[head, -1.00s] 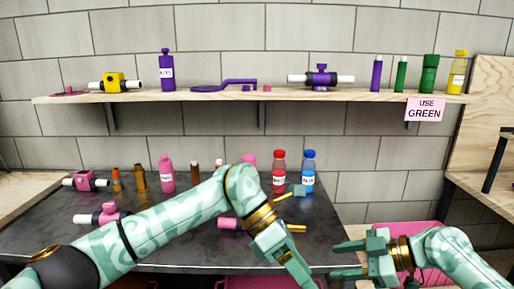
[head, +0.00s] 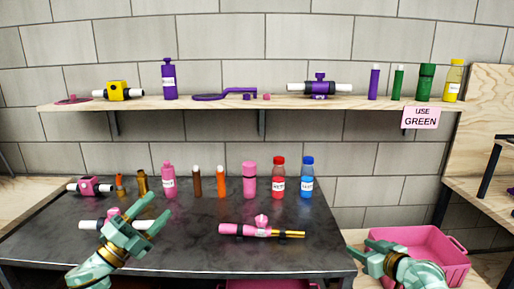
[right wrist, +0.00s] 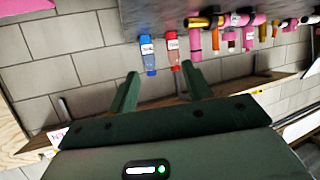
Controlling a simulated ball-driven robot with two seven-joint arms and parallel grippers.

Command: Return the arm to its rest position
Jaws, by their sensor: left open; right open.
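My left gripper (head: 140,222) is open and empty in the head view, over the left part of the dark table. It partly hides a pink and white filter housing (head: 95,225) there. My right gripper (head: 366,254) is at the lower right, beyond the table's right edge and in front of the pink bin. In the right wrist view its two fingers (right wrist: 158,92) are apart with nothing held between them. The blue-capped bottle (right wrist: 148,55) and red-capped bottle (right wrist: 171,50) show beyond the fingertips.
The dark table (head: 200,255) holds several bottles along its back and a pink filter assembly (head: 255,230) in front. A wooden shelf (head: 215,104) above carries more parts. A pink bin (head: 455,270) stands at the right.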

